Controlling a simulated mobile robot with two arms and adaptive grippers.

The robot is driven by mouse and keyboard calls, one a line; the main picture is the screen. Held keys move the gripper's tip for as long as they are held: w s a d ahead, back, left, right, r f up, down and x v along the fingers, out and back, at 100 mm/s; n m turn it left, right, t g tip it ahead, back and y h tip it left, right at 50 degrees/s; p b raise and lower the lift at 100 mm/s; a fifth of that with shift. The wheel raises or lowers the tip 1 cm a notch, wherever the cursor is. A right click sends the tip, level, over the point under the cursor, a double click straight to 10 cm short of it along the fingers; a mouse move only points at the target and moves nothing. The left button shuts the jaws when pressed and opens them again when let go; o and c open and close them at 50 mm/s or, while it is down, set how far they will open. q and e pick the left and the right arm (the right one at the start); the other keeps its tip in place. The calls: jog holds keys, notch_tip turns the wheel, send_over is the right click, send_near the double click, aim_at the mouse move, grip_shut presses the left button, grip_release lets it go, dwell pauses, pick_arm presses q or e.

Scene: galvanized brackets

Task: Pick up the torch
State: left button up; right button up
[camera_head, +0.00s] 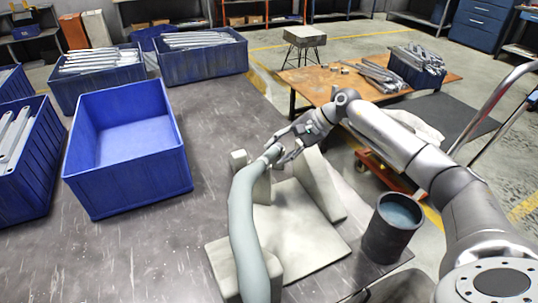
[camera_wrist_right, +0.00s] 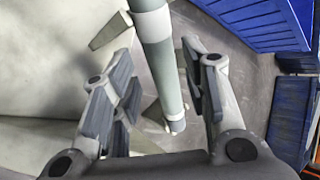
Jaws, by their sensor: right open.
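A long, curved grey-green tube, which looks like the torch (camera_head: 243,215), rests on a pale grey stand (camera_head: 300,235) on the dark worktable. Its narrow far end lies near the stand's upright supports. My right gripper (camera_head: 287,146) is open at that far end. In the right wrist view the tube (camera_wrist_right: 158,60) runs between the two spread fingers of my right gripper (camera_wrist_right: 160,85), with gaps showing on both sides. The fingers do not appear closed on it. My left gripper is not in view.
An empty blue bin (camera_head: 130,140) stands left of the stand. Other blue bins hold metal brackets (camera_head: 100,60). A dark cylindrical cup (camera_head: 392,228) stands right of the stand. Beyond is a wooden table (camera_head: 320,82) with metal parts. Bare tabletop lies between blue bin and stand.

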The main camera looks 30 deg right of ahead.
aim_at(268, 157)
jog(key=p+x, duration=0.1)
jog(key=x, duration=0.2)
jog(key=shift+a+f, duration=0.2)
jog(key=shift+a, duration=0.2)
jog(key=shift+w+a+f, duration=0.15)
jog(key=shift+a+f, duration=0.05)
jog(key=shift+f, duration=0.2)
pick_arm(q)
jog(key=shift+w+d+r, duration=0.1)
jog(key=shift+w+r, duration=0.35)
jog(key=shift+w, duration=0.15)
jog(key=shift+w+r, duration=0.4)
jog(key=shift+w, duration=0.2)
pick_arm(e)
jog(key=c, duration=0.7)
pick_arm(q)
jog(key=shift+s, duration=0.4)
pick_arm(e)
jog(key=shift+r, duration=0.15)
jog(key=shift+c, duration=0.4)
jog(key=shift+r, duration=0.1)
